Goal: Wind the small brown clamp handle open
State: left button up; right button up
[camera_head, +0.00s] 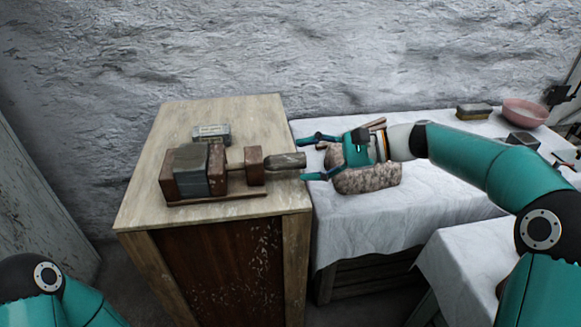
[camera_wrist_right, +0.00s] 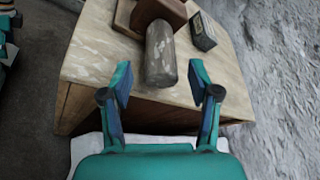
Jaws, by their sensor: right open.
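The clamp (camera_head: 190,172), a brown and grey block on a base strip, sits on the wooden cabinet top. Its small brown handle (camera_head: 285,161) is a rounded cylinder sticking out to the right, towards my right gripper (camera_head: 304,159). In the right wrist view the handle (camera_wrist_right: 160,55) points at the camera, its near end about level with and between the open fingertips (camera_wrist_right: 160,78). I see gaps on both sides and no contact. My left gripper is out of view; only part of my left arm shows at the lower left.
A small grey block (camera_head: 211,133) lies behind the clamp on the cabinet top (camera_head: 143,190). A speckled stone-like lump (camera_head: 365,181) lies on the white-covered table (camera_head: 440,205) beneath my right wrist. A pink bowl (camera_head: 525,112) and a sponge-like block (camera_head: 474,111) stand farther right.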

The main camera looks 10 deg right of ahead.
aim_at(290, 162)
jog(key=shift+b+x, duration=0.35)
jog(key=shift+x, duration=1.75)
